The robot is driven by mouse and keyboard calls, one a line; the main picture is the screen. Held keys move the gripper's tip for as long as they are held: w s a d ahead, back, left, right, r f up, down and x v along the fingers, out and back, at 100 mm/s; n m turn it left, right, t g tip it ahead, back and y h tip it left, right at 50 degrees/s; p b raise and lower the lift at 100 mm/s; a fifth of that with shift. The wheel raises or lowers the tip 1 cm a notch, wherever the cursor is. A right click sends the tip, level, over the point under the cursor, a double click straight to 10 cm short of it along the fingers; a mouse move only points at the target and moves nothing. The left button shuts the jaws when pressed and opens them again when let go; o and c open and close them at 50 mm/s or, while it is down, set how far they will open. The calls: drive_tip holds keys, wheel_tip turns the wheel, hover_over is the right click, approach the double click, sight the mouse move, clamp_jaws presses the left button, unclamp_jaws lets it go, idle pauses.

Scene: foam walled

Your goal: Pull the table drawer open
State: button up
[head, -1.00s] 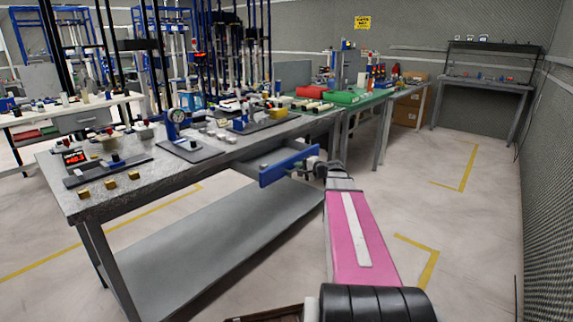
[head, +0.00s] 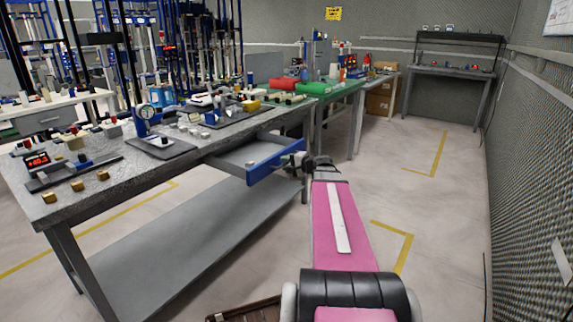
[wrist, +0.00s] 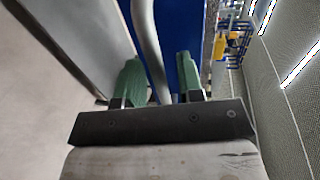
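The table drawer (head: 262,165) has a blue front and a grey inside, and it stands partly out from under the grey workbench top (head: 190,150). My gripper (head: 300,162) is at the right end of the drawer front in the head view, too small there to read. In the wrist view, the green fingers of my gripper (wrist: 160,78) sit on either side of the grey bar handle (wrist: 146,35), in front of the blue drawer front (wrist: 175,30). They appear shut on the handle, though finger contact is partly hidden.
Small instruments, including a dial gauge (head: 148,113), and brass blocks (head: 78,185) stand on the workbench. A lower shelf (head: 170,235) runs beneath it. Open floor (head: 440,220) lies right, up to a grey foam wall (head: 530,180).

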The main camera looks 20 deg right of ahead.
drive_tip(key=v, duration=1.1)
drive_tip(key=shift+a+f, duration=0.1)
idle(0.5)
drive_tip(key=s+a+f+n+g+h, duration=0.4)
drive_tip(key=s+a+f+n+g, duration=0.1)
drive_tip(key=a+f, duration=0.6)
drive_tip(key=s+a+f+n+g+h, duration=0.5)
drive_tip(key=s+a+f+g, duration=0.1)
drive_tip(key=a+f, duration=0.6)
drive_tip(key=shift+s+a+n+g, duration=0.15)
drive_tip(key=shift+s+n+g, duration=0.25)
drive_tip(key=shift+g, duration=0.4)
